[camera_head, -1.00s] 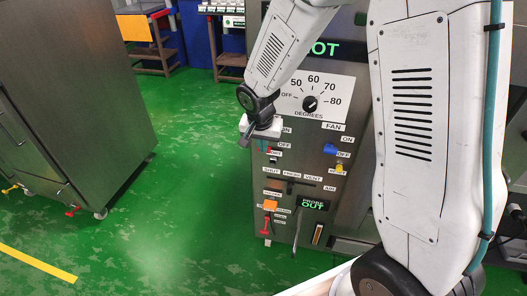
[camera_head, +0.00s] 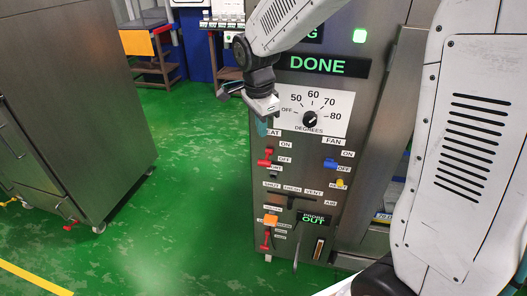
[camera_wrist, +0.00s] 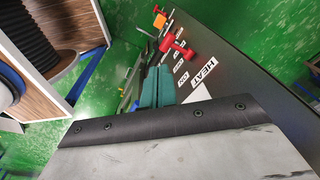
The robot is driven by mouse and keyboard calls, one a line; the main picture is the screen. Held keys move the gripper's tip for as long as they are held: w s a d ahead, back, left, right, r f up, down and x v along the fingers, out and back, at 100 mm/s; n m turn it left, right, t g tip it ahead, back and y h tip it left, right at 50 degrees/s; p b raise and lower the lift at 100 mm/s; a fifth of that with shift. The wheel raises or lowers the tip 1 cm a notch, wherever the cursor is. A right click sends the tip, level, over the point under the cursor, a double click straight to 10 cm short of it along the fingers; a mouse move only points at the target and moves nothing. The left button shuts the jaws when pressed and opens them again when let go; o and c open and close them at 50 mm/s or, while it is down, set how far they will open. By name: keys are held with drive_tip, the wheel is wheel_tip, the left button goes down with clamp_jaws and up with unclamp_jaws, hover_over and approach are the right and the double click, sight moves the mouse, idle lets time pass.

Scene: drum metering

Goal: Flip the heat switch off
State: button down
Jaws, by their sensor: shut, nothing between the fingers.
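The heat switch (camera_head: 267,157) is a red lever on the left of the steel panel, below the HEAT label. Its handle points down, beside the OFF label (camera_head: 284,159). The wrist view shows the red lever (camera_wrist: 170,42) beyond my fingers, its handle tilted away from the HEAT label (camera_wrist: 203,70). My gripper (camera_head: 262,128) is shut and empty, with teal fingers pointing down beside the HEAT label. The fingers also show in the wrist view (camera_wrist: 156,88). They are above the switch and look apart from it.
A blue fan switch (camera_head: 330,163) and a yellow button (camera_head: 340,183) are on the panel's right. A dial (camera_head: 310,119) and a lit DONE display (camera_head: 316,65) are above. An orange handle (camera_head: 270,219) is lower. A steel cabinet (camera_head: 75,100) stands left, with green floor between.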

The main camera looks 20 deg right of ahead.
sight(265, 161)
drive_tip(key=w+f+m, duration=0.1)
drive_tip(key=f+m, duration=0.1)
drive_tip(key=f, duration=0.2)
drive_tip(key=w+d+f+m, duration=0.1)
drive_tip(key=f+m, duration=0.2)
drive_tip(key=f, duration=0.1)
drive_tip(key=d+f+m+g+y, duration=0.1)
drive_tip(key=f+m, duration=0.2)
drive_tip(key=f, duration=0.1)
drive_tip(key=shift+w+d, duration=0.1)
drive_tip(key=shift+w, duration=0.3)
drive_tip(key=shift+m, duration=0.3)
